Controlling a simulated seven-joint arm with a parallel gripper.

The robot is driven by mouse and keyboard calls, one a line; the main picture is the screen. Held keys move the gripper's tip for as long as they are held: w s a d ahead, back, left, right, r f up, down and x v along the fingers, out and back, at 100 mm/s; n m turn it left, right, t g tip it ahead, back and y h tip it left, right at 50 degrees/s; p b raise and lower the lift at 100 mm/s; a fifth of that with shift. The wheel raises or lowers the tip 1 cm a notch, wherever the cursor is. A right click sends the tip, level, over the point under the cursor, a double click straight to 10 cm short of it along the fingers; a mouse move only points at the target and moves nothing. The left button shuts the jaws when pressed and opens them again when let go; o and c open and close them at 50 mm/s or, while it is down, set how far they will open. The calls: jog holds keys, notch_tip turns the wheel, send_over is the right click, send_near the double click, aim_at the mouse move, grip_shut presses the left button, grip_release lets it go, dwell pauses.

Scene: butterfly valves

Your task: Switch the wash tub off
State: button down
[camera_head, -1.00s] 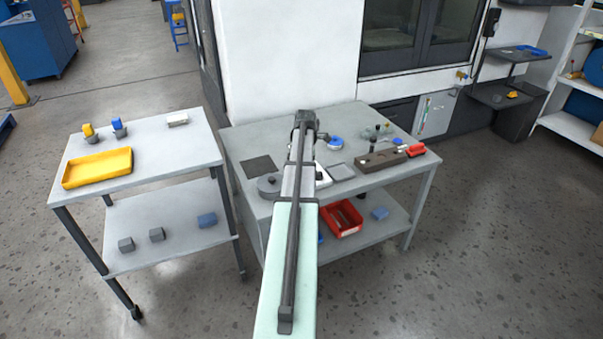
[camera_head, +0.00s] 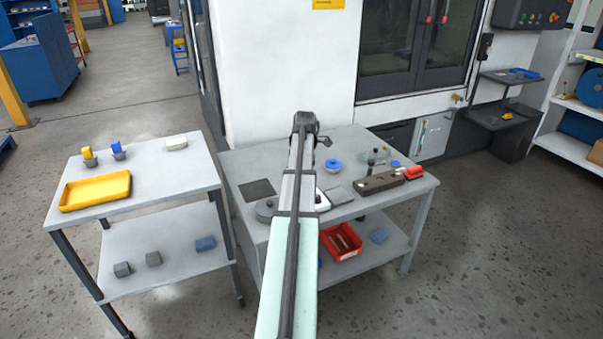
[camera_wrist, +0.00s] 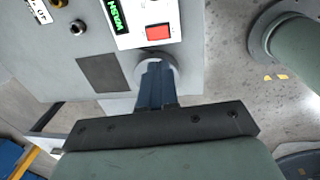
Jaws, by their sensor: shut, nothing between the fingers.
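In the wrist view a white control panel (camera_wrist: 150,12) carries a lit green display (camera_wrist: 115,17) that seems to read WASH. A red square switch (camera_wrist: 158,32) sits beside the display. My gripper (camera_wrist: 156,68) is shut and empty, its blue fingers over or in front of a round grey part (camera_wrist: 168,62), just below the red switch in the picture. I cannot tell whether the fingertips touch it. In the head view my arm covers the gripper and much of the white unit (camera_head: 321,203); a round grey part (camera_head: 266,209) shows at its left.
The grey bench (camera_head: 235,168) also holds a dark square pad (camera_head: 257,189), a blue ring-like part (camera_head: 333,166) and a brown block (camera_head: 378,183). A red bin (camera_head: 342,243) is on its lower shelf. A cart with a yellow tray (camera_head: 95,190) stands left.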

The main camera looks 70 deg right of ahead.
jog(key=shift+d, duration=0.1)
jog(key=shift+w+d+r, duration=0.15)
jog(key=shift+w+d, duration=0.3)
jog(key=shift+w, duration=0.15)
jog(key=f, duration=0.9)
jog(key=w+d+f, duration=0.1)
jog(key=f, duration=0.4)
jog(key=shift+w+d, duration=0.1)
jog(key=shift+f, duration=0.2)
